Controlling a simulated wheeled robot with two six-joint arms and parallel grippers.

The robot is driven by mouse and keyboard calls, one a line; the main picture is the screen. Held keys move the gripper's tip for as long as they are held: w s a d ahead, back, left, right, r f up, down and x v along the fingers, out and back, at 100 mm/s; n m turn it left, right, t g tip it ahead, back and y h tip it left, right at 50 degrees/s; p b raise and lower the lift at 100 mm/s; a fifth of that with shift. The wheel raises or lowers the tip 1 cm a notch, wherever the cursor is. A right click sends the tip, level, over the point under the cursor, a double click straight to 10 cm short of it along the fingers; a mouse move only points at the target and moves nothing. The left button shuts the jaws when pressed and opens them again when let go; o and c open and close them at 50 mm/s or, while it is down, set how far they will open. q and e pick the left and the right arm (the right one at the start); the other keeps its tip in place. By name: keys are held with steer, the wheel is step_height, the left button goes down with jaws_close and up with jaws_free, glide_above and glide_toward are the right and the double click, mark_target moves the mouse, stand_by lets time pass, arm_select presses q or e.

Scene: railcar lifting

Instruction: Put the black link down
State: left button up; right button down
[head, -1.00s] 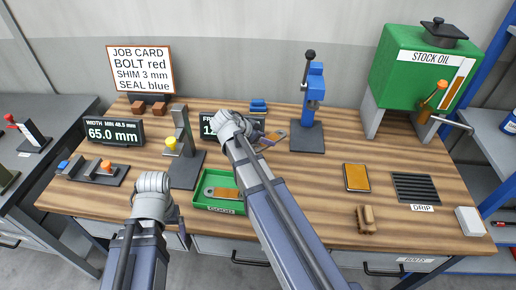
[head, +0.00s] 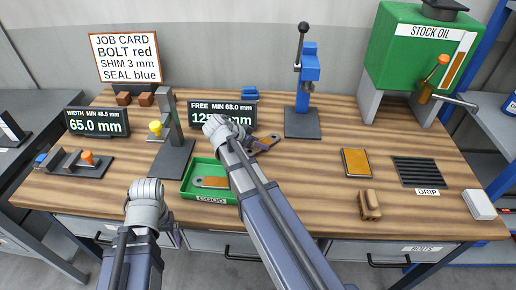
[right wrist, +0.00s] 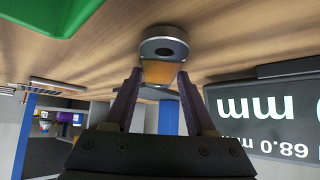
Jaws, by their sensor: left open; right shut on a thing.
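My right gripper (head: 254,141) is shut on a dark link (head: 268,141) with an orange middle, over the table just in front of the FREE display. The right wrist view shows the link's grey ring end (right wrist: 164,48) beyond the fingers and its orange part (right wrist: 157,73) between them. I cannot tell whether the link touches the table. Another link (head: 211,182), grey with an orange middle, lies in the green GOOD tray (head: 187,190). My left gripper (head: 173,237) is open and mostly hidden by its own wrist, near the table's front edge.
The FREE display (head: 222,112) is close behind my right wrist. A blue press (head: 308,70) stands on a dark base behind the link. An orange pad (head: 356,162), a DRIP grate (head: 416,172) and a wooden block (head: 369,205) lie right.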

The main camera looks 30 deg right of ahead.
steer(key=shift+f, duration=0.1)
steer(key=shift+f, duration=0.1)
steer(key=shift+f, duration=0.15)
steer(key=shift+c, duration=1.1)
jaws_free()
